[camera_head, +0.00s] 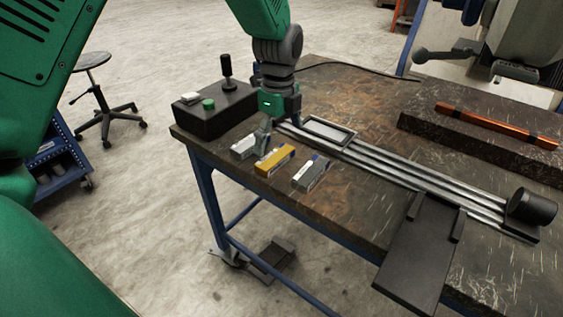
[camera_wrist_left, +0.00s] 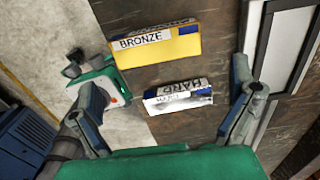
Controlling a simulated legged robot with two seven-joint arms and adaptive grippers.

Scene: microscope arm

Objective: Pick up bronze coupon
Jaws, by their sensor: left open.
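The bronze coupon (camera_head: 274,160) is a yellow block on the table near its front edge, between two grey coupons. In the left wrist view it shows its BRONZE label (camera_wrist_left: 155,45), ahead of my fingers and not between them. My left gripper (camera_head: 266,132) is pointed down just above and behind the coupons, closest to the left grey one. Its fingers are spread and empty in the left wrist view (camera_wrist_left: 165,85). A grey-white coupon marked HARD (camera_wrist_left: 178,97) lies in the gap seen between the fingers.
A left grey coupon (camera_head: 243,146) and a right grey coupon (camera_head: 311,174) flank the bronze one. A black box (camera_head: 213,115) with a green button and joystick stands at the left. A framed tray (camera_head: 330,132) and metal rails (camera_head: 425,180) lie behind.

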